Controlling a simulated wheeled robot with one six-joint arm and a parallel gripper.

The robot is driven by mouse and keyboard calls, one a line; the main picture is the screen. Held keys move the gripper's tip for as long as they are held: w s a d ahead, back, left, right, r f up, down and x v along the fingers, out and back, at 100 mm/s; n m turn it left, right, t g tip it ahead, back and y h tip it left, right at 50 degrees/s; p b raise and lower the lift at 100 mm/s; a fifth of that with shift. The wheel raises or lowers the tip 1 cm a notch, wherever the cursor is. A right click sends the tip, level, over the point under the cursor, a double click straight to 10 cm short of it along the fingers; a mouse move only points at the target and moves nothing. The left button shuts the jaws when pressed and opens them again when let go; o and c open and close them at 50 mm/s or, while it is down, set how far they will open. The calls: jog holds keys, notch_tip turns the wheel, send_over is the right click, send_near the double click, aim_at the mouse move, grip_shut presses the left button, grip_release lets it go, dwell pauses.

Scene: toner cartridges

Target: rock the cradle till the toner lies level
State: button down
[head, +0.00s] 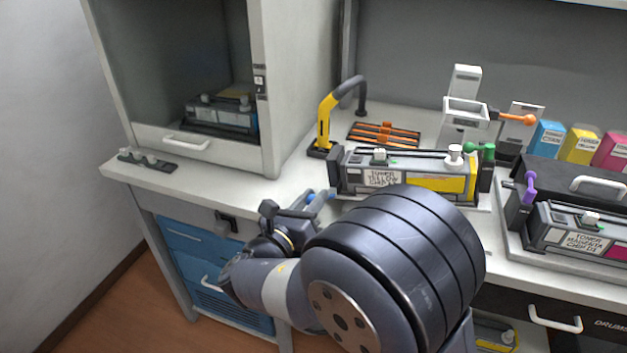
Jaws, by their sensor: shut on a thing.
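A cartridge labelled toner yellow (405,174) lies lengthwise in a dark cradle (486,180) on the bench, with a yellow patch at its right. It looks about level, but the toner inside does not show. Green knobs (488,150) stand at the cradle's right end. My gripper (322,197) is at the cradle's front left corner, shut on a small blue handle (311,197). My arm hides much of the handle and the cradle's lower front, so how the handle joins the cradle cannot be told.
A yellow hose arm (325,121) and an orange-barred rack (385,135) stand behind. A cartridge labelled toner magenta (580,238) sits at right, near a purple knob (530,187). A cabinet (215,150) with a cartridge inside stands left.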

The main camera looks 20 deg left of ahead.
jog(key=shift+f, duration=0.4)
jog(key=c, duration=1.3)
grip_release()
jog(key=shift+o, duration=0.2)
jog(key=v, duration=1)
jog(key=shift+s+p, duration=0.3)
jog(key=shift+s, duration=0.1)
jog(key=shift+a, duration=0.1)
